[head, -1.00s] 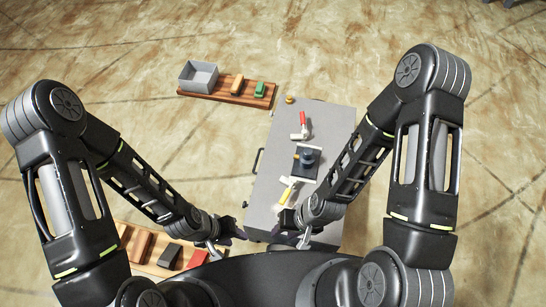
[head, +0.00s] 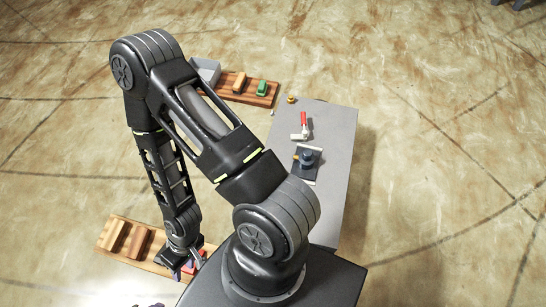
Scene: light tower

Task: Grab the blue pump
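The likely blue pump (head: 307,157) is a short blue-grey round piece on a dark plate on the grey table, in the right half of the head view. My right gripper (head: 187,265) is far from it, at the lower left over the end of a wooden board. Its fingers look apart, with a red block (head: 200,262) at or just below them. I cannot tell whether they touch the block. My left gripper is not clearly in view.
A grey table (head: 335,130) carries a red-handled tool (head: 304,125) and a small yellow piece (head: 291,99). A wooden board (head: 110,250) with brown blocks lies lower left. Another board (head: 250,97) holds yellow and green blocks beside a grey bin (head: 208,68). My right arm hides the table's near left part.

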